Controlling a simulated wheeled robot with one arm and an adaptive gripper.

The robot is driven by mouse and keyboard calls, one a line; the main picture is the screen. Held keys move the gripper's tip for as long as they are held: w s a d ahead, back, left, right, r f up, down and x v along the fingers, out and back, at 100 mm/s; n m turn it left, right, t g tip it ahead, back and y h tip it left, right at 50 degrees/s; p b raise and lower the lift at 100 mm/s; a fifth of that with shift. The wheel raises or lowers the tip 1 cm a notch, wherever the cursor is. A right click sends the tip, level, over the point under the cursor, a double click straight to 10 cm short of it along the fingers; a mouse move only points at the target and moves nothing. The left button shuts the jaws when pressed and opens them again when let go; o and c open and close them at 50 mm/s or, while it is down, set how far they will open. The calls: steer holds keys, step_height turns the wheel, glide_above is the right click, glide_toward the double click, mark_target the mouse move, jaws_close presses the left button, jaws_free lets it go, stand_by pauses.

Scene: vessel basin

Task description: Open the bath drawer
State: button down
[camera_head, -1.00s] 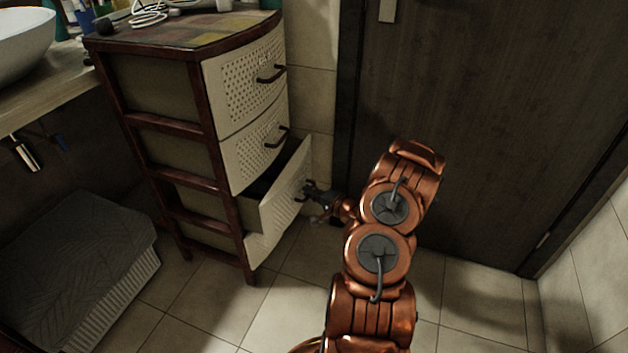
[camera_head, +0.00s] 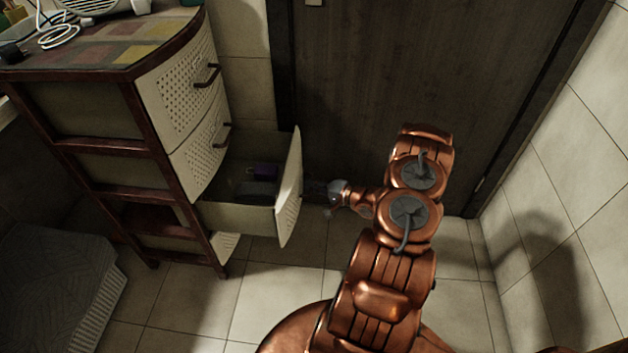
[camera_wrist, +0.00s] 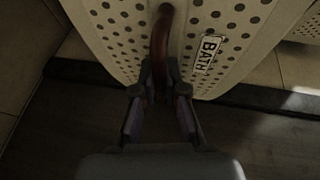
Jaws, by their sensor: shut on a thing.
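The bath drawer (camera_head: 289,190) is the third one down in the cabinet. It stands well out from the frame, and its inside shows a purple item and a dark item. In the wrist view its cream perforated front (camera_wrist: 116,38) carries a "BATH" label (camera_wrist: 208,52) and a dark reddish-brown handle (camera_wrist: 161,40). My gripper (camera_wrist: 160,84) is shut on that handle, with the fingertips at its near end. In the head view my gripper (camera_head: 318,190) is at the outer side of the drawer front, and the handle is hidden there.
The cabinet (camera_head: 140,110) has two closed drawers above, with dark handles. A dark door (camera_head: 370,80) is behind my arm and a tiled wall (camera_head: 560,190) at the right. A grey padded box (camera_head: 55,285) is at the lower left. Tiled floor (camera_head: 190,305) in front is clear.

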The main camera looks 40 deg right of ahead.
steer(key=shift+s+d, duration=0.15)
steer(key=shift+d, duration=0.15)
steer(key=c, duration=1.2)
jaws_free()
steer(key=shift+s, duration=0.1)
steer(key=v, duration=1.2)
